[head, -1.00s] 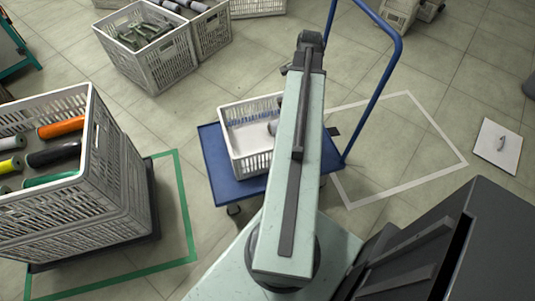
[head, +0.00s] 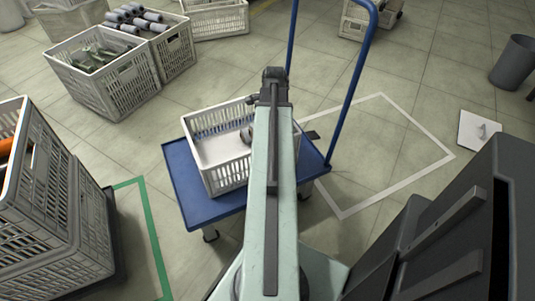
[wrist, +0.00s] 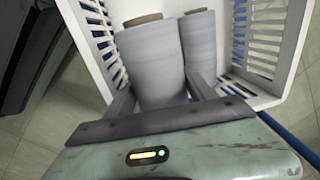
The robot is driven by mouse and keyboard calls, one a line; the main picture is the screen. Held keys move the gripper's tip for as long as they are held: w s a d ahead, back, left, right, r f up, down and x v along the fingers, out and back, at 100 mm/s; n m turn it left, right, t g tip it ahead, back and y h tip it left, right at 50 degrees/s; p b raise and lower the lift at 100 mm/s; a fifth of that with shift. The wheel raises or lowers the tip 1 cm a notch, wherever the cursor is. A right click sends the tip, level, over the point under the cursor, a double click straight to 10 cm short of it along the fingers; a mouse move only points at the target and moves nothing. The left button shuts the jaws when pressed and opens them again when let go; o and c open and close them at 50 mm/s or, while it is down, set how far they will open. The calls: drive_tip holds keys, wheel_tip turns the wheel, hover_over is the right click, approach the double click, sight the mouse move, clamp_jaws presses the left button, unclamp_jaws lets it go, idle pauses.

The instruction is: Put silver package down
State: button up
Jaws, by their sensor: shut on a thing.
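The silver package (wrist: 158,60), a grey wound bobbin with a brown core end, is between the two fingers of my gripper (wrist: 162,92) in the wrist view. My gripper is shut on it. It is over or inside the white slatted crate (head: 225,185); I cannot tell whether it touches the crate floor. A second grey bobbin (wrist: 199,45) lies close on its right. In the head view my arm hides the gripper and much of the crate's right side; a bit of a grey bobbin (head: 246,133) shows beside the arm.
The crate stands on a blue cart (head: 200,212) with a tall blue handle (head: 345,110). A large grey crate (head: 45,200) is at left, more crates (head: 110,80) at the back left.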

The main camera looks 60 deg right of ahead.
drive_tip(key=shift+f+b, duration=3.9)
drive_tip(key=shift+f, duration=1)
drive_tip(key=o, duration=1.4)
drive_tip(key=shift+r, duration=0.1)
drive_tip(key=r+p, duration=0.9)
drive_tip(key=s+r+p, duration=0.1)
drive_tip(key=r+p, duration=0.3)
drive_tip(key=shift+a+r, duration=0.15)
drive_tip(key=shift+a, duration=0.2)
